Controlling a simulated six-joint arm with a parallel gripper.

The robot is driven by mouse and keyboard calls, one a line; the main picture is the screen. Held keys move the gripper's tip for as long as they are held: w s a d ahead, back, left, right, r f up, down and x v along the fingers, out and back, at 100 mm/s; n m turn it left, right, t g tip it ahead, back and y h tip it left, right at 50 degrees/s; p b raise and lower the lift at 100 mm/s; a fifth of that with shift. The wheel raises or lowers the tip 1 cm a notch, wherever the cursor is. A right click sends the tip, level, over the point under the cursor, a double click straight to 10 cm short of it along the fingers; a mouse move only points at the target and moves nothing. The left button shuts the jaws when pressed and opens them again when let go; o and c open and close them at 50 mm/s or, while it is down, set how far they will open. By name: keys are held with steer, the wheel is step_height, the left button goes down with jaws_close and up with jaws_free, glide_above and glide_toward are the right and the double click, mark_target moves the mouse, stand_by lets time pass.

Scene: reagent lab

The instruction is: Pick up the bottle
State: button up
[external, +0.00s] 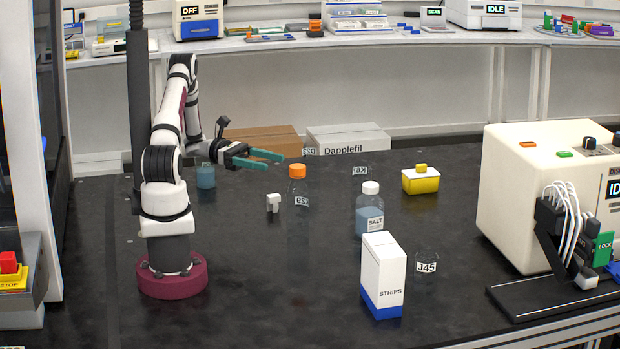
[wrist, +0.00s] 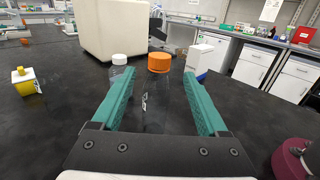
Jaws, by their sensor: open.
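A clear bottle with an orange cap (external: 297,172) stands upright on the black bench, with a small label on its side. A second bottle with a white cap, blue contents and a SALT label (external: 369,222) stands to its right. My gripper (external: 274,160) is open and empty, just left of the orange cap and a little above it in the external view. In the wrist view the orange-capped bottle (wrist: 159,63) shows between my two green fingers, ahead of the palm. The white-capped bottle (wrist: 119,59) is partly hidden behind the left finger.
A white STRIPS box (external: 383,275) and a clear J45 beaker (external: 427,264) stand at the front. A yellow box (external: 421,182) is right of the bottles. A small white block (external: 273,203) lies near the orange-capped bottle. A large cream machine (external: 530,200) fills the right side.

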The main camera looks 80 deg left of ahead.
steer(key=o, duration=0.4)
steer(key=shift+c, duration=0.2)
steer(key=n+y, duration=0.7)
steer(key=y, duration=0.3)
glide_toward(362, 174)
steer(key=shift+t, duration=0.3)
steer(key=w+f, duration=0.1)
steer(key=w, duration=0.2)
steer(key=w+f, duration=0.2)
steer(key=w, duration=0.1)
steer(key=w+f, duration=0.2)
steer(key=w, duration=0.1)
steer(key=shift+w+a+f, duration=0.1)
steer(key=shift+w+a, duration=0.25)
steer(key=shift+w, duration=0.05)
